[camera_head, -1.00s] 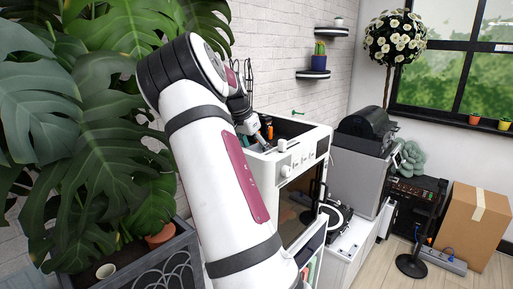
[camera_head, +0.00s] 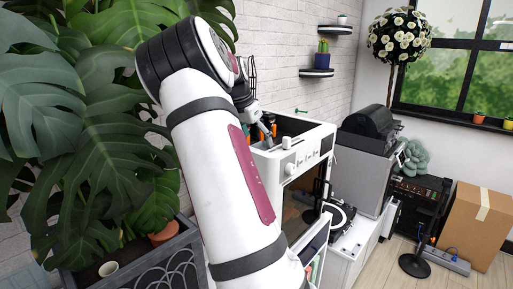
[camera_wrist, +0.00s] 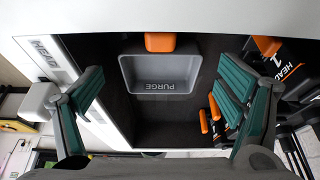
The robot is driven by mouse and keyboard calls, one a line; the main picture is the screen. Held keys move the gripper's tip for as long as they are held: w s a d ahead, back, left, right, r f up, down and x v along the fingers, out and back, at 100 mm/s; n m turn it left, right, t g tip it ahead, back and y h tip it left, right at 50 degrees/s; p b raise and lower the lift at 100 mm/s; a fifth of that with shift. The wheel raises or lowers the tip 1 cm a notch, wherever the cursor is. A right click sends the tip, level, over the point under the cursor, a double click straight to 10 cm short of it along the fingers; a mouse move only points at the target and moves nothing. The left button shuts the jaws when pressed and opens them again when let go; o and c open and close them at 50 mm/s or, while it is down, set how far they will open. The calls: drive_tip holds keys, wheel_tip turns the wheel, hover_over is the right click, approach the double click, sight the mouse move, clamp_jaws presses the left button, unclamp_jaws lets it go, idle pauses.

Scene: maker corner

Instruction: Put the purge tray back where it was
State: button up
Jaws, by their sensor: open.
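The purge tray (camera_wrist: 160,76) is a grey shallow tray with PURGE lettering, upside down in the wrist view. It lies on a dark surface inside the white machine (camera_head: 297,152), with an orange block (camera_wrist: 160,42) at its upper edge. My gripper (camera_wrist: 163,85) is open, its green-padded fingers wide apart to the left and right of the tray, touching neither side of it. Nothing is between the fingers' pads. In the head view my gripper (camera_head: 262,131) is at the machine's open top, and the tray is hidden there.
Dark parts with orange tabs (camera_wrist: 211,120) are close to the right finger. A white wall (camera_wrist: 200,18) of the machine bounds the tray at the top of the wrist view. A leafy plant (camera_head: 100,110) stands left of my arm.

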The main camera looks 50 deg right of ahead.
drive_tip(key=b+v, duration=0.1)
drive_tip(key=v, duration=0.8)
drive_tip(key=s+a+n+t+y, duration=0.25)
drive_tip(key=a+n, duration=0.35)
drive_tip(key=a, duration=1)
drive_tip(key=s+a+f+n+t, duration=0.1)
drive_tip(key=s+a+n, duration=0.3)
drive_tip(key=a, duration=0.5)
drive_tip(key=s+a+f+n+t+y, duration=0.1)
drive_tip(key=s+a+f+n, duration=0.3)
drive_tip(key=a, duration=0.5)
drive_tip(key=s+a+f+n+t+y, duration=0.1)
drive_tip(key=s+a+f+n, duration=0.1)
drive_tip(key=s+a+n, duration=0.3)
drive_tip(key=s+a, duration=0.1)
drive_tip(key=a, duration=0.3)
drive_tip(key=shift+s, duration=0.4)
